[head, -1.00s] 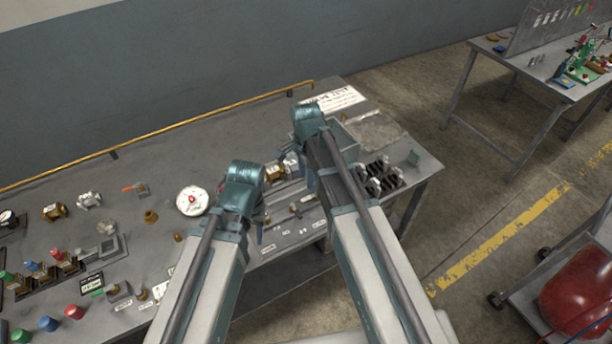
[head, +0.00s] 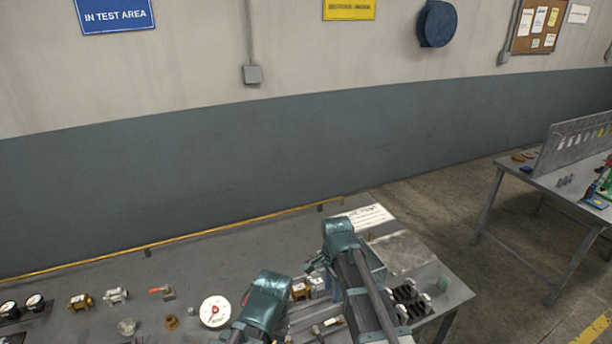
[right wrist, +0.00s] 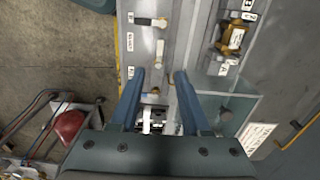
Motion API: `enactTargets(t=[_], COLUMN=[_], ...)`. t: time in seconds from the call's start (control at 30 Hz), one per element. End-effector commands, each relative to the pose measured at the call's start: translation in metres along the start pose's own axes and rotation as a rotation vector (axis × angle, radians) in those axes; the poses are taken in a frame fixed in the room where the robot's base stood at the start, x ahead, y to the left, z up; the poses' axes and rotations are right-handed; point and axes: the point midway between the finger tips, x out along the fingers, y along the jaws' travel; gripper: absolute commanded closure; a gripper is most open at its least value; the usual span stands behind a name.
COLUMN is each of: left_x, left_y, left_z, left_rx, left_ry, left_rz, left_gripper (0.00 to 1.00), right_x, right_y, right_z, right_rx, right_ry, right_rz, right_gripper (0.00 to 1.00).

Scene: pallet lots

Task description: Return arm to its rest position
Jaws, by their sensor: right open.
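My right arm (head: 345,250) reaches over the right part of the grey workbench (head: 100,270). In the right wrist view my right gripper (right wrist: 157,80) has its two blue fingers wide apart, with nothing held between them. A small metal and white fitting (right wrist: 156,118) shows below, between the fingers. My left arm (head: 266,292) ends beside the right one in the head view, over the bench. Its fingers are mostly hidden, so its opening cannot be told.
A dial gauge (head: 214,311) and brass fittings (head: 80,301) lie on the bench. A yellow rail (head: 190,236) runs along its back edge. A clear-walled tray (right wrist: 228,108) is close right of my right gripper. A second table (head: 560,185) stands right, across open floor.

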Motion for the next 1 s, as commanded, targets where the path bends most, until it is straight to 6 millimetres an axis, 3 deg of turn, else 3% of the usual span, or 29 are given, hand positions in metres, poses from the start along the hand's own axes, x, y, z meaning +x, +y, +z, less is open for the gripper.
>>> enactTargets(t=[0.17, 0.4, 0.6, 0.77, 1.0], left_x=[0.020, 0.051, 0.066, 0.069, 0.069], left_y=[0.002, 0.005, 0.006, 0.006, 0.006], left_z=[-0.001, -0.003, -0.004, -0.004, -0.004], left_rx=[0.001, 0.004, 0.005, 0.006, 0.006], left_ry=[0.000, 0.000, 0.000, 0.000, 0.000], left_rz=[0.000, -0.001, -0.001, -0.001, -0.001], left_gripper=[0.53, 0.53, 0.53, 0.53, 0.53], right_x=[0.020, 0.051, 0.065, 0.068, 0.068], right_y=[0.032, 0.094, 0.129, 0.139, 0.139], right_z=[0.030, 0.079, 0.101, 0.107, 0.107], right_rx=[-0.303, -0.981, -1.383, -1.527, -1.550], right_ry=[0.013, 0.030, 0.030, 0.028, 0.027], right_rz=[0.017, 0.067, 0.103, 0.118, 0.120], right_gripper=[0.53, 0.53, 0.53, 0.53, 0.53])
